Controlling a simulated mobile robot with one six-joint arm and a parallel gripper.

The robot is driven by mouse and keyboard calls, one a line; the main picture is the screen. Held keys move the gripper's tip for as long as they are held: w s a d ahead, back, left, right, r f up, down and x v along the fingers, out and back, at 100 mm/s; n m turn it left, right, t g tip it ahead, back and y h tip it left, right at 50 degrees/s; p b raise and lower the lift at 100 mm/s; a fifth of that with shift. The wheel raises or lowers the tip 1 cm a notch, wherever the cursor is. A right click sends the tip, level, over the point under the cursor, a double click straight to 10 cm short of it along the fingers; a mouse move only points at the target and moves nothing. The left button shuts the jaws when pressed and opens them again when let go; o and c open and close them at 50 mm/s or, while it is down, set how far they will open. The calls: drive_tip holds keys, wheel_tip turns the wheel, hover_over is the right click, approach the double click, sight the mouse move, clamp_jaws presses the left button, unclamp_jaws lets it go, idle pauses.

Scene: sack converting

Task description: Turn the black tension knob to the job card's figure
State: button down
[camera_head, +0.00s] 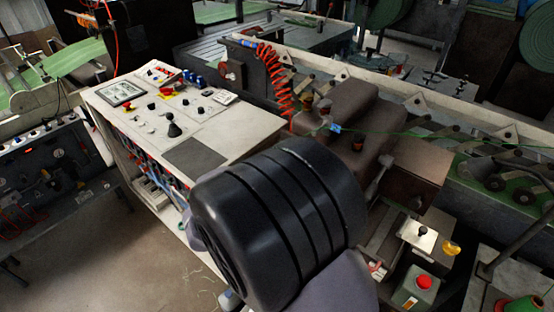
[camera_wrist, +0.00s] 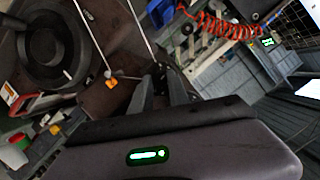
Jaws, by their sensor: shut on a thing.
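My gripper (camera_wrist: 160,84) shows in the wrist view, its two dark fingers close together. They are shut on a small dark thing (camera_wrist: 159,71), which I take to be the black tension knob; the fingers mostly hide it, and no scale or pointer on it can be read. In the head view my gripper is not visible, and my large black arm joint covers the middle of the picture. I can make out no job card figure in either view.
A pale control desk (camera_head: 215,130) with a screen (camera_head: 120,93) and several knobs stands at left. A brown machine housing (camera_head: 340,115) lies behind my arm. A red coiled hose (camera_head: 275,80) hangs beside it.

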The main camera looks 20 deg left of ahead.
drive_tip(key=shift+r+n+h+p, duration=0.1)
drive_tip(key=shift+n+h+p, duration=0.5)
drive_tip(key=shift+p, duration=1)
drive_tip(key=c, duration=1.3)
unclamp_jaws()
drive_tip(key=shift+o, duration=0.2)
drive_tip(key=p+v, duration=0.3)
drive_tip(key=v, duration=1.4)
drive_tip(key=shift+r, duration=0.4)
